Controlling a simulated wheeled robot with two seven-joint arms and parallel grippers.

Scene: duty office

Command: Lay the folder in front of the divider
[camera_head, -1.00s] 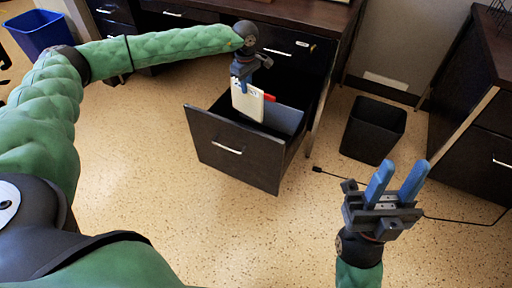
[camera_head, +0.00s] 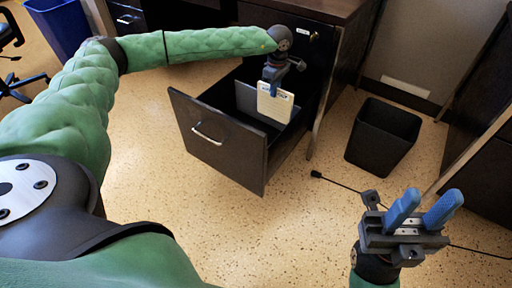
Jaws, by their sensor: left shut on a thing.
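My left gripper (camera_head: 275,82) is shut on the cream folder (camera_head: 276,106) and holds it upright, hanging over the open drawer. The drawer's dark front (camera_head: 216,142) with its silver handle faces the lower left. A grey panel, which looks like the divider (camera_head: 246,100), stands inside the drawer. The folder overlaps the panel in the picture and hides part of it. I cannot tell whether the folder touches the panel or the drawer floor. My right gripper (camera_head: 423,210) is open and empty at the lower right, away from the drawer, its blue fingers apart.
A black waste bin (camera_head: 382,138) stands on the floor right of the drawer. A dark desk (camera_head: 310,10) is above and behind the drawer. A black cable (camera_head: 340,183) lies on the floor. A blue bin (camera_head: 60,28) is at the upper left. The speckled floor before the drawer is clear.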

